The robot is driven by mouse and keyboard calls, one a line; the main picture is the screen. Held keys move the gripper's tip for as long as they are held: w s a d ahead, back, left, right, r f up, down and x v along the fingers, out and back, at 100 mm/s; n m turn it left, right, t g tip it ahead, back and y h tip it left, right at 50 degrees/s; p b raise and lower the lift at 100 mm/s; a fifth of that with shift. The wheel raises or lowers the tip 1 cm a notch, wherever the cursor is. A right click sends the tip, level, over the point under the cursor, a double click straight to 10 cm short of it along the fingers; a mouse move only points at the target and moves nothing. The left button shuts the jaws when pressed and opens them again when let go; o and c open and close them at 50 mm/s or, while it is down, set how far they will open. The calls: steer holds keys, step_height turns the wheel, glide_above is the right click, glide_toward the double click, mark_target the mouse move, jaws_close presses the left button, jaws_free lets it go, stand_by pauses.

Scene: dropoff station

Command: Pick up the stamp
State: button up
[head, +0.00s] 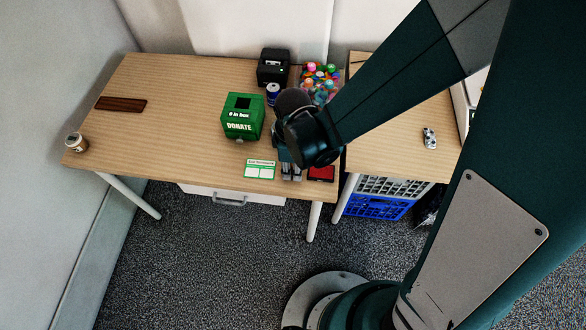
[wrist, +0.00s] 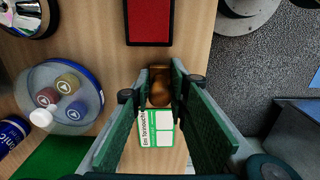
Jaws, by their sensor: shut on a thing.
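The stamp (wrist: 160,86) is a brown, rounded wooden piece between the fingertips in the wrist view. My gripper (wrist: 160,92) is shut on it, one finger on each side. In the head view my gripper (head: 291,174) is low over the front edge of the wooden desk, and the stamp cannot be made out there. The fingers hide the stamp's sides, and I cannot tell whether its base touches the desk.
A red ink pad (wrist: 150,22) and a green-and-white card (wrist: 156,128) lie close to the gripper. A green donation box (head: 242,116) stands left of it. A dish with coloured round pieces (wrist: 60,96) is nearby. The desk's left middle is clear.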

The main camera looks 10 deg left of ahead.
steer(key=shift+r+p, duration=1.5)
steer(key=shift+r, duration=3.45)
